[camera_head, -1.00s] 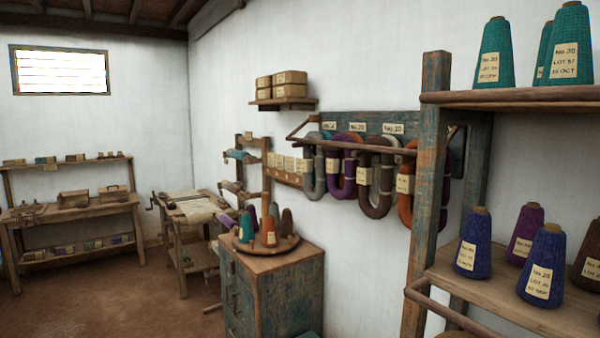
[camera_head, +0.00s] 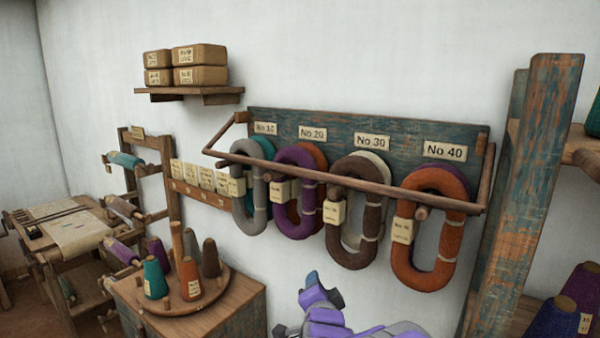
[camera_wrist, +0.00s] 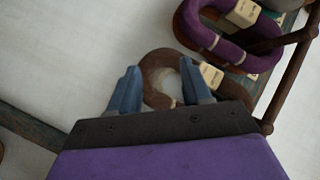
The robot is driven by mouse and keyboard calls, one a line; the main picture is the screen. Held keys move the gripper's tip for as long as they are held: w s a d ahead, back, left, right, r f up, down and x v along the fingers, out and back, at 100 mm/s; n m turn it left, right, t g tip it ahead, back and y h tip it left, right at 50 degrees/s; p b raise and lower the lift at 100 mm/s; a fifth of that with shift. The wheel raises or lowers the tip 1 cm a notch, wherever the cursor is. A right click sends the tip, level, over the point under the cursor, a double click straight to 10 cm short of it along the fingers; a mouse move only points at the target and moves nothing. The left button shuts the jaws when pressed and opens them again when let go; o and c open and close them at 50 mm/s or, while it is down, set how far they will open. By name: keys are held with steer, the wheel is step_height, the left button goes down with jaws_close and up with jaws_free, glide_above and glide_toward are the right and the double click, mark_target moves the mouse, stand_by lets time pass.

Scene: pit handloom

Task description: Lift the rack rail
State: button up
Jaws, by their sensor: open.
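The rack rail (camera_head: 335,181) is a thin brown wooden bar across the front of the wall rack, joined at each end to a side arm. It runs in front of several hanging yarn hanks and slopes down to the right in the head view. In the wrist view a brown bar (camera_wrist: 293,72), which looks like this rail, runs down the right side. My gripper (camera_head: 314,280) is below the rack in the head view, under the brown hank. In the wrist view my gripper (camera_wrist: 160,74) has its two blue fingers apart with nothing held, and a brown hank shows beyond them.
Grey, purple, brown and orange hanks (camera_head: 428,240) hang close behind the rail. A blue-painted post (camera_head: 527,190) stands at the right. A cabinet (camera_head: 240,310) with a cone tray (camera_head: 205,312) is at the lower left. A shelf (camera_head: 190,92) with boxes is above left.

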step_height(320, 180, up, 9)
steer(key=w+a+m+t+h+p, duration=0.1)
steer(key=w+m+t+p, duration=0.15)
steer(key=t, duration=0.25)
steer(key=m+t+h+p, duration=0.2)
steer(key=m+t+p, duration=0.1)
glide_toward(300, 175)
steer(key=d, duration=0.3)
steer(key=w+r, duration=0.1)
steer(key=w, duration=0.1)
steer(key=w+a+r, duration=0.1)
steer(key=w, duration=0.1)
steer(key=w+a+r, duration=0.1)
steer(key=w, duration=0.1)
steer(key=shift+w+a+r+p, duration=0.25)
steer(key=shift+w+p, duration=0.1)
steer(key=x, duration=0.4)
steer(key=shift+w+d+r, duration=0.15)
steer(key=shift+w+r, duration=0.1)
steer(key=shift+w, duration=0.05)
steer(key=shift+d+r, duration=0.1)
steer(key=shift+d, duration=0.9)
steer(key=c, duration=0.6)
steer(key=shift+a, duration=0.2)
jaws_close()
